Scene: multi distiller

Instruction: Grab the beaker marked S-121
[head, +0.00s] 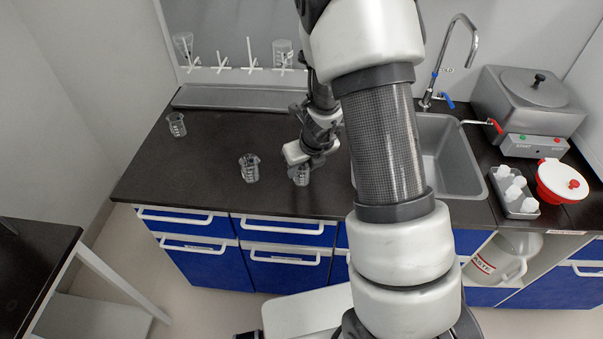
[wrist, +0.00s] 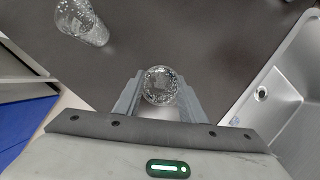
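A clear glass beaker (head: 301,175) stands on the black counter near its front edge, with my gripper (head: 303,164) at it. In the wrist view the same beaker (wrist: 160,85) sits between the two fingertips of my gripper (wrist: 160,92), seen from above. The fingers flank it with hardly any visible gap; I cannot tell whether they touch it. A second beaker (head: 249,167) stands to its left and shows at the upper left of the wrist view (wrist: 82,22). A third beaker (head: 176,124) stands at the far left. No marking S-121 is legible on any beaker.
A drying rack (head: 250,68) at the back holds glassware. To the right are a sink (head: 440,150) with a tap (head: 463,42), a metal bath (head: 527,100), a grey tray (head: 514,195) and a red-and-white container (head: 560,182). The counter's left part is mostly clear.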

